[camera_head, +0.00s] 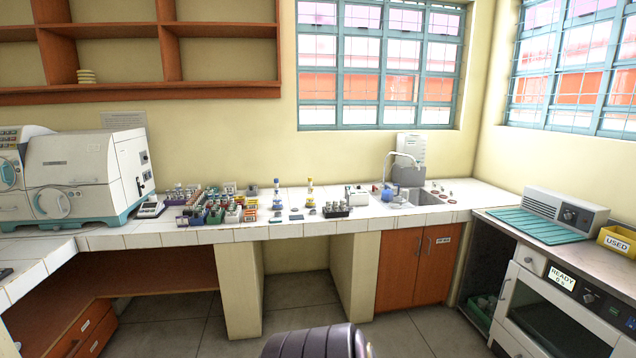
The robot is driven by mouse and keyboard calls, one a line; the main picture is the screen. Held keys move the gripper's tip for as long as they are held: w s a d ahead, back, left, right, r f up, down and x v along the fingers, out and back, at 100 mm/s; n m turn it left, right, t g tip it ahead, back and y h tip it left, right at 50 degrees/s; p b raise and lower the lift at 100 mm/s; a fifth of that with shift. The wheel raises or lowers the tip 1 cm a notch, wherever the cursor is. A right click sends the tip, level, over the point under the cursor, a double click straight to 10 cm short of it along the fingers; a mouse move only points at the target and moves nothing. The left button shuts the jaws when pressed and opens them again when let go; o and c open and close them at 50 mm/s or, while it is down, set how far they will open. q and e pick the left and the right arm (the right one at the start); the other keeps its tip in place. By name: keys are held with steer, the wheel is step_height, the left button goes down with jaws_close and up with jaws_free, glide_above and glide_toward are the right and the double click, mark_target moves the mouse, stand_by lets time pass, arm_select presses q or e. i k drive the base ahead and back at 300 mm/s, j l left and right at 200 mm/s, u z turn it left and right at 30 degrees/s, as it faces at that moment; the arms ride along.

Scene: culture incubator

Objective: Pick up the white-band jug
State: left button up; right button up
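I cannot make out a white-band jug for certain in the head view. A small blue vessel (387,194) stands on the counter just left of the sink, too small to show any band. Neither of my grippers is in view.
A white tiled counter (300,230) runs along the back wall, with racks of small bottles (215,208) on it. A sink (415,198) is at its right. An incubator (560,310) labelled READY stands at the right. A dark padded object (315,342) is at the bottom. The floor between is clear.

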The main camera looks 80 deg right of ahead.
mark_target(396, 195)
steer(key=k+l+z, duration=0.15)
steer(key=l+z, duration=1.15)
steer(key=i+l+z, duration=0.1)
steer(key=l+z, duration=0.35)
steer(key=l, duration=0.15)
steer(key=i+l+z, duration=0.15)
steer(key=l+z, duration=0.3)
steer(key=i+l+z, duration=0.2)
steer(key=l+z, duration=0.25)
steer(key=i+l+z, duration=0.25)
steer(key=z, duration=0.2)
steer(key=i+l+z, duration=0.2)
steer(key=z, duration=0.2)
steer(key=i, duration=0.1)
